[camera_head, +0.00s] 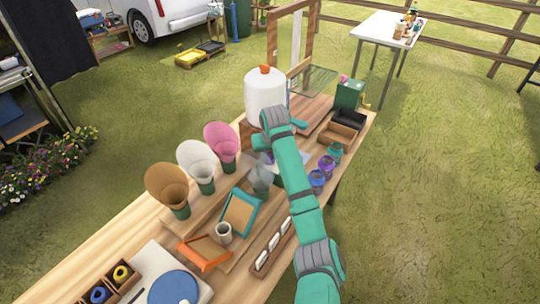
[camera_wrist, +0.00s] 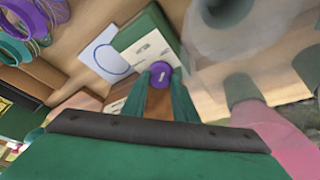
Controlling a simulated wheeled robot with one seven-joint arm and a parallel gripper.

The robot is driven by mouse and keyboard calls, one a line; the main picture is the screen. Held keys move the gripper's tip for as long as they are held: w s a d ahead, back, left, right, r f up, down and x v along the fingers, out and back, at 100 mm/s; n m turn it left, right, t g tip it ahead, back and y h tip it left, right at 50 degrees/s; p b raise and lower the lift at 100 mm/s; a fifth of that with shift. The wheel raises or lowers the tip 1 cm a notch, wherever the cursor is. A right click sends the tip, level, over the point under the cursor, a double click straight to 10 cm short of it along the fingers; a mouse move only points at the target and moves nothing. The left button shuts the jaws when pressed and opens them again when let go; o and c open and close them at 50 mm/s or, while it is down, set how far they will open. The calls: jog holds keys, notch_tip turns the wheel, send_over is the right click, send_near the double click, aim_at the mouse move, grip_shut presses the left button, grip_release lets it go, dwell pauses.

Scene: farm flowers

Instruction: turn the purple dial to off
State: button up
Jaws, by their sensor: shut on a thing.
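The purple dial (camera_wrist: 161,71) shows in the wrist view, a round knob with a small white mark on its face. My gripper (camera_wrist: 160,82) has its two green fingers on either side of the dial and is shut on it. Behind the dial is a green panel (camera_wrist: 140,30) with a pale label face; its markings are too small to read. In the head view my arm reaches over the wooden table, and its forearm and wrist hide most of the dial and the fingertips.
A white tank with an orange cap (camera_head: 265,95) stands just behind my wrist. Pink, white and brown cones (camera_head: 220,140) stand to the left. Purple and teal ribbon rolls (camera_head: 326,165) lie right of my arm. A white card with a blue ring (camera_wrist: 105,58) lies near the dial.

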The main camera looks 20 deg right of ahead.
jog(key=shift+r+m+h, duration=0.1)
jog(key=shift+m+h, duration=0.2)
jog(key=shift+m, duration=0.6)
jog(key=o, duration=1.1)
jog(key=shift+c, duration=0.2)
jog(key=v, duration=1)
jog(key=shift+r, duration=0.4)
